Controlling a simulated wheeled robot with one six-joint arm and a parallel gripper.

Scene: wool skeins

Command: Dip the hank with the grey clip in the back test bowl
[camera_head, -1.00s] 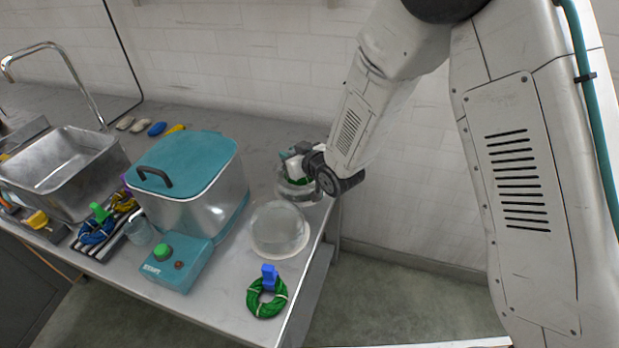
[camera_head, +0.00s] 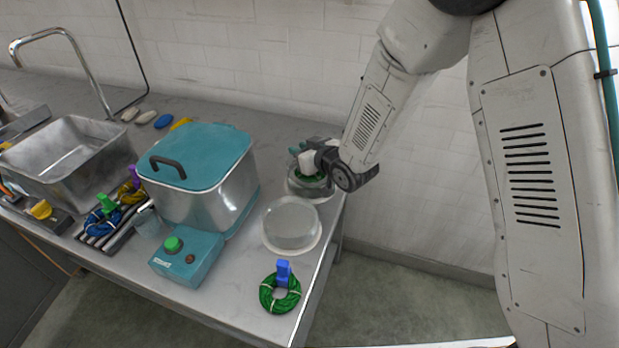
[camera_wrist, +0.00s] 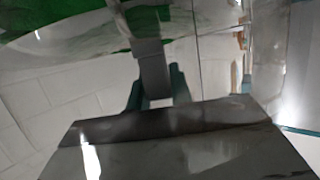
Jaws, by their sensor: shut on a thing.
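My gripper (camera_head: 312,160) is at the back right of the worktop, over the back test bowl (camera_head: 309,190), a clear round bowl. In the wrist view my gripper's teal fingers (camera_wrist: 156,92) are shut on the grey clip (camera_wrist: 152,62). The green wool of its hank (camera_wrist: 60,62) shows beyond the clip, behind clear, shiny surfaces. In the head view a little of this green hank (camera_head: 306,177) shows at the bowl, below the fingers. My gripper hides most of it, and I cannot tell how deep it sits.
A second clear bowl (camera_head: 291,226) stands in front. A green hank with a blue clip (camera_head: 281,289) lies near the front corner. A teal-lidded metal tank (camera_head: 200,180), a teal button box (camera_head: 187,257) and a sink (camera_head: 68,165) stand left. The wall is close behind.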

